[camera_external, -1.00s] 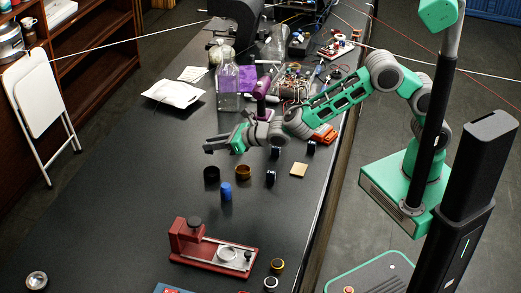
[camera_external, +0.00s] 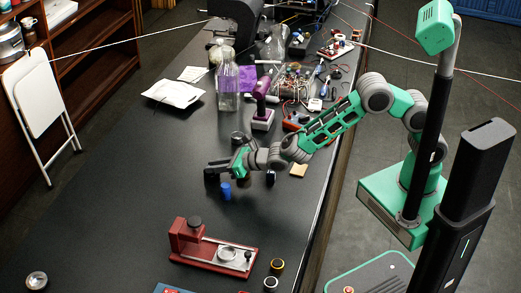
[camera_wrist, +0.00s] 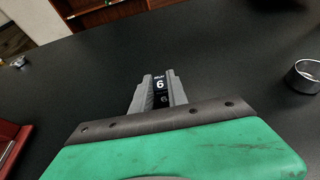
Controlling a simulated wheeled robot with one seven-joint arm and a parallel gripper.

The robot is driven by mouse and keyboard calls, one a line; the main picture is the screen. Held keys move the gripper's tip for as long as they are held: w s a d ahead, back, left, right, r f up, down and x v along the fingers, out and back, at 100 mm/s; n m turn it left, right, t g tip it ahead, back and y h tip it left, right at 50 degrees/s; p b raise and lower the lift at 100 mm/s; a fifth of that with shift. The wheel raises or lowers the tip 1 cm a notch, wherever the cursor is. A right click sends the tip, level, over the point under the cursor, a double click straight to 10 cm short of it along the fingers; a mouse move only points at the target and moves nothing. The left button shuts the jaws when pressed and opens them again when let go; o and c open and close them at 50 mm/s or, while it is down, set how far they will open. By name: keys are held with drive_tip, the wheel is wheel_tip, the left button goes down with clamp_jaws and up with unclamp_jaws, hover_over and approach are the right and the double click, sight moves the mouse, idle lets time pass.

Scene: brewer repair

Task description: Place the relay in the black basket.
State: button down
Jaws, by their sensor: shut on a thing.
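My gripper (camera_external: 216,172) is low over the dark bench, left of the arm's wrist. In the wrist view my gripper (camera_wrist: 159,92) is shut on the relay (camera_wrist: 161,84), a small black block with a white "6" on its label. The relay sits between the two grey fingers. In the external view a dark shape at the fingertips is too small to tell apart from the fingers. I cannot make out a black basket in either view.
A red device (camera_external: 212,247) is nearer the front. A round open container (camera_wrist: 304,76) lies to the right in the wrist view. A bottle (camera_external: 228,95) and purple tool (camera_external: 262,105) stand farther back. The bench's left side is clear.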

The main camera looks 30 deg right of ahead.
drive_tip(key=c, duration=1.2)
unclamp_jaws()
drive_tip(key=shift+c, duration=0.2)
wheel_tip(320, 180, up, 7)
drive_tip(key=p, duration=0.4)
